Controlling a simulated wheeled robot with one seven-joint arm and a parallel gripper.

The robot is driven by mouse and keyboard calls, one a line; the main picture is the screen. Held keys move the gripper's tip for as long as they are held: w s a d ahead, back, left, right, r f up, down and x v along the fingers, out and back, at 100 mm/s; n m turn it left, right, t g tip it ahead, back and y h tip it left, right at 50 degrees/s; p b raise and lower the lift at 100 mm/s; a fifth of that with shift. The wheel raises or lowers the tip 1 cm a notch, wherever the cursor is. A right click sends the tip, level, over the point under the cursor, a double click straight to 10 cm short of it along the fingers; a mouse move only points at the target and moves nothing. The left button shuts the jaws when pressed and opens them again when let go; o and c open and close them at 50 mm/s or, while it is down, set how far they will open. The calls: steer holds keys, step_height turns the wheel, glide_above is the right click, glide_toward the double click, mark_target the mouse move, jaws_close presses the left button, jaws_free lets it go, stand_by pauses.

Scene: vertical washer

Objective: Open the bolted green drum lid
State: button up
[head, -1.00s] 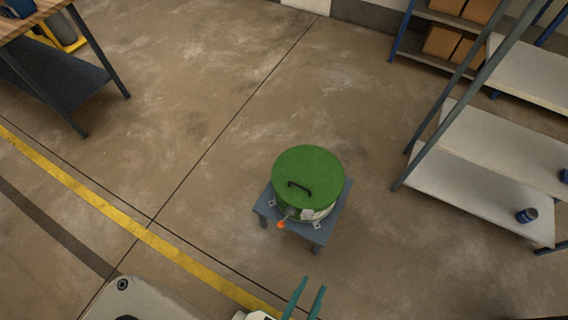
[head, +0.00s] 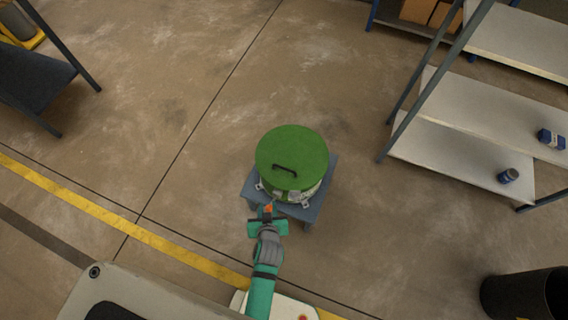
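The green drum lid (head: 292,157) is round, with a dark handle (head: 284,171) on its near side. Metal clips show around the drum's near side. A small orange part (head: 267,209) is at the drum's near left. My teal gripper (head: 267,220) is at the near edge of the stand, just below the orange part in the picture. Its fingers are seen from above and foreshortened. I cannot tell their gap or whether they touch the orange part.
Metal shelves (head: 476,158) with small blue cans stand at the right. A dark bin (head: 515,294) is at the lower right. A dark-shelved workbench (head: 36,78) is at the upper left. Open floor surrounds the stand, with a yellow line (head: 110,212) at the left.

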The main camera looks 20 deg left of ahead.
mark_target(284, 168)
steer(key=w+a+n+g, duration=0.2)
steer(key=w, duration=0.2)
steer(key=w+a+f+n+g, duration=0.1)
steer(key=w+a+n+g, duration=0.1)
steer(key=w, duration=0.3)
steer(key=w+a+f+n+g, duration=0.1)
steer(key=w+a+n+g, duration=0.1)
steer(key=w+a+n, duration=0.1)
steer(key=shift+w+a+f, duration=0.1)
steer(key=shift+w+f, duration=0.15)
steer(key=shift+w, duration=0.55)
steer(key=w+d+r+n+g+h, duration=0.4)
steer(key=w+d+r+n+g, duration=0.15)
steer(key=w+d+r, duration=0.35)
steer(key=shift+t, duration=0.35)
steer(key=f, duration=0.2)
steer(key=s+a+f, duration=0.1)
steer(key=f, duration=0.2)
steer(key=s+a+f, duration=0.1)
steer(key=f, duration=0.2)
steer(key=shift+s+a+f, duration=0.1)
steer(key=shift+s+f, duration=0.05)
steer(key=shift+f, duration=0.05)
steer(key=shift+s+a+f, duration=0.2)
steer(key=shift+a+f, duration=0.05)
steer(key=shift+f, duration=0.1)
steer(key=shift+d, duration=0.15)
jaws_close()
